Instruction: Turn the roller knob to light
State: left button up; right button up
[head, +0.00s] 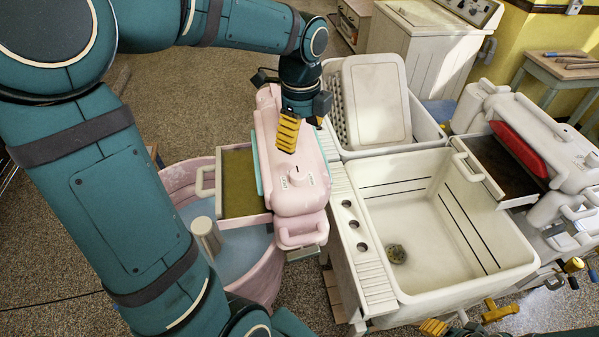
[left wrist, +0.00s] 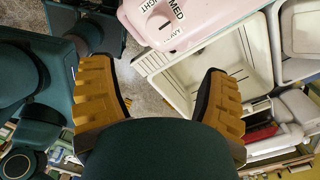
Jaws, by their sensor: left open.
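The pink wringer head (head: 290,150) stands over the pink washer tub. Its roller knob (head: 297,172) is a small pale dial on the top face near the front end, with small labels around it. Which label it points to is too small to tell. My left gripper (head: 288,134) is above the wringer, just behind the knob, apart from it. In the left wrist view the left gripper (left wrist: 160,100) is open and empty, its yellow fingers wide apart. My right gripper (head: 433,327) barely shows at the bottom edge.
A brown-lined drain tray (head: 207,182) juts left from the wringer over the pink tub (head: 262,280). A white double sink (head: 440,290) stands to the right, with a washboard-like panel in its back basin. A second wringer (head: 540,140) with a red roller is beyond it.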

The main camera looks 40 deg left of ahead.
aim_at(300, 173)
pick_arm(q)
notch_tip(300, 173, down, 14)
jog(key=shift+s+r+b, duration=0.1)
jog(key=shift+r+b, duration=0.15)
jog(key=shift+b, duration=0.4)
jog(key=c, duration=1.2)
